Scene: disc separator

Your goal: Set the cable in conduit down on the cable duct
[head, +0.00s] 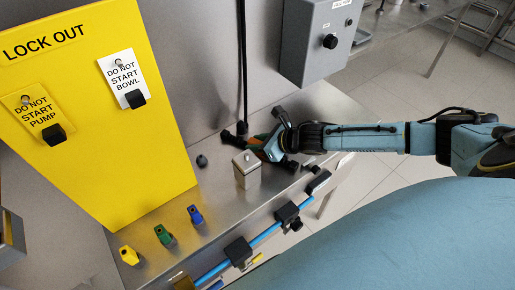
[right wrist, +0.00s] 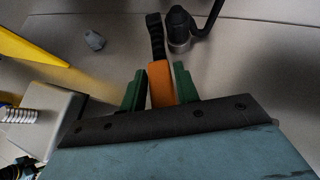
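My right gripper (head: 266,145) is low over the steel worktop near the back wall. In the right wrist view its green fingers (right wrist: 160,88) stand on both sides of an orange piece (right wrist: 160,85), seemingly touching it. A black ribbed part (right wrist: 155,35) extends from the orange piece; whether this is the cable in conduit I cannot tell. A black cable (head: 243,60) runs down the wall to a dark fitting (head: 243,128), beside the gripper. In the right wrist view a black cylinder (right wrist: 178,32) stands close right of the ribbed part. I cannot single out the cable duct. My left gripper is not in view.
A metal box (head: 247,174) stands just left of my right gripper. A yellow lockout board (head: 95,150) fills the left. Yellow, green and blue tags (head: 164,236) line the front. A blue rod (head: 268,234) with black blocks runs along the edge. A grey control box (head: 315,45) hangs above.

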